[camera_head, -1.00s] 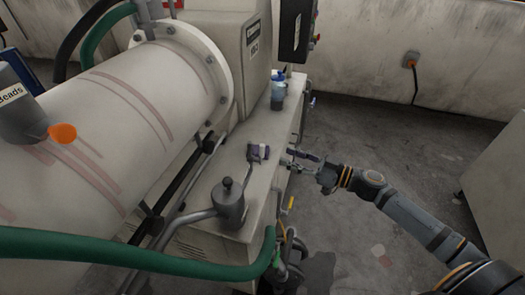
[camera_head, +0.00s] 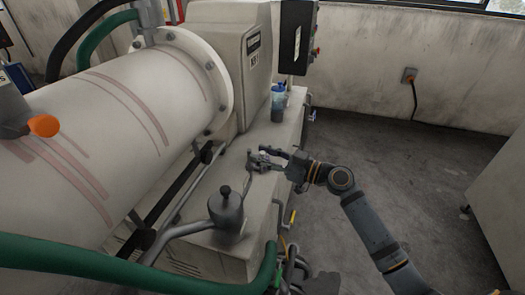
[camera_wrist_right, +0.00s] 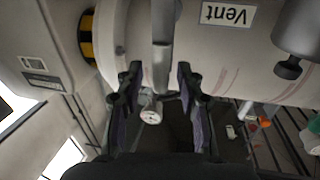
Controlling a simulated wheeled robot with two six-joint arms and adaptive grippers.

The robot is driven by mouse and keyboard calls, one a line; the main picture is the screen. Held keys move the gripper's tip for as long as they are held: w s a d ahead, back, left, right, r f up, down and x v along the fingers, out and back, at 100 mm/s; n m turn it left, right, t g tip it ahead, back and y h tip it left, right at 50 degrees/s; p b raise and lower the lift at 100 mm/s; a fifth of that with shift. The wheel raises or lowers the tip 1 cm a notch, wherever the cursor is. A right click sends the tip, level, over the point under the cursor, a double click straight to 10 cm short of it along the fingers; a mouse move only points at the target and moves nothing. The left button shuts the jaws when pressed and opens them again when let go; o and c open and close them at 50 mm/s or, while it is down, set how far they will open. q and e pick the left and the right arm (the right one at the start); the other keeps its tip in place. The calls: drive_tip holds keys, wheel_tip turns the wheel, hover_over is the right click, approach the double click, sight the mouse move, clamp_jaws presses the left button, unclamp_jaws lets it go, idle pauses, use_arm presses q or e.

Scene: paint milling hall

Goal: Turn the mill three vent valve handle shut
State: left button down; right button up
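The mill's pale drum (camera_head: 110,120) fills the left of the head view. A thin grey lever, which looks like the vent valve handle (camera_head: 250,178), rises from the ledge beside a grey pot with a black knob (camera_head: 227,212). My right gripper (camera_head: 264,157) is at the lever's upper end. In the right wrist view a grey bar (camera_wrist_right: 163,30) lies between the spread fingers of my right gripper (camera_wrist_right: 159,85), with gaps on both sides. A "Vent" label (camera_wrist_right: 228,14) shows upside down there. Contact cannot be told. My left gripper is out of view.
A blue-topped bottle (camera_head: 279,103) stands on the machine ledge behind my right gripper. A green hose (camera_head: 130,278) crosses the front. A dark control box (camera_head: 296,38) hangs above. A small round gauge (camera_wrist_right: 151,115) shows below the fingers. Open floor (camera_head: 395,165) lies to the right.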

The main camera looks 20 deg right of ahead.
drive_tip(key=shift+w+a, duration=0.1)
drive_tip(key=shift+a, duration=0.05)
clamp_jaws()
idle(0.4)
